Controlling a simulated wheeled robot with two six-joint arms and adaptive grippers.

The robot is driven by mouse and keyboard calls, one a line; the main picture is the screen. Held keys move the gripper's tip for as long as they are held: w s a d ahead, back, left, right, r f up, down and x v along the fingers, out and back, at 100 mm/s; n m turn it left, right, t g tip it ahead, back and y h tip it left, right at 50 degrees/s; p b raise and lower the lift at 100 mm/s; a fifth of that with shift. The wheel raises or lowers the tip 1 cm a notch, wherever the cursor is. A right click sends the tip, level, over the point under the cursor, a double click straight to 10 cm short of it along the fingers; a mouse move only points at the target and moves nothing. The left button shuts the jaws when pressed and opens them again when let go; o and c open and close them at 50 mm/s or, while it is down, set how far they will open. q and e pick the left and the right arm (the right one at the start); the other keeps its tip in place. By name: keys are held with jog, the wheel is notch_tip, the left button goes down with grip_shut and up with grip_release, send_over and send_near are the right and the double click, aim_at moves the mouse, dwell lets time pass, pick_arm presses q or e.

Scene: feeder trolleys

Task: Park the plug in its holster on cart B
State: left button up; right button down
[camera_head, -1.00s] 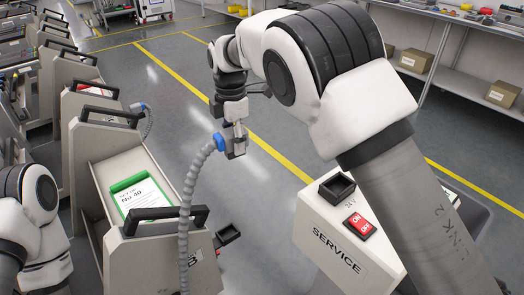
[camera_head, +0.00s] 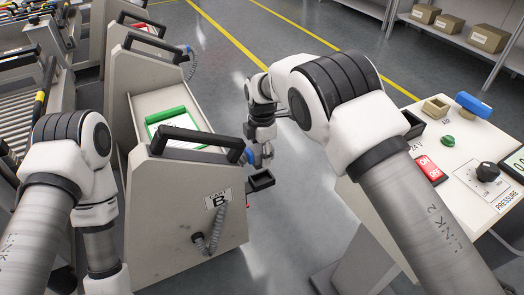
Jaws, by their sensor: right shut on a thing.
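Cart B (camera_head: 175,240) stands at the middle left, with a "B" label (camera_head: 218,200) on its near end and a black handle on top. The holster, a black open-topped box (camera_head: 260,181), sticks out from the cart's right side. My right gripper (camera_head: 262,158) is shut on the blue plug (camera_head: 249,156) just above the holster, from this view. The plug's grey hose (camera_head: 213,243) shows at the cart's near end. My left arm is at the left; its gripper is out of view.
The service console (camera_head: 385,200) at the right carries a black socket (camera_head: 413,124), a red on/off switch (camera_head: 430,169), a green knob (camera_head: 447,141) and a pressure dial. Other carts stand at the far left. Open floor (camera_head: 290,220) lies between cart B and the console.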

aim_at(262, 171)
notch_tip(262, 171, down, 4)
jog(key=b, duration=0.3)
jog(key=shift+b, duration=0.4)
jog(key=shift+f+p, duration=0.2)
jog(key=shift+p, duration=0.2)
jog(key=shift+f, duration=0.45)
jog(key=shift+f, duration=1.2)
jog(key=c, duration=0.5)
grip_release()
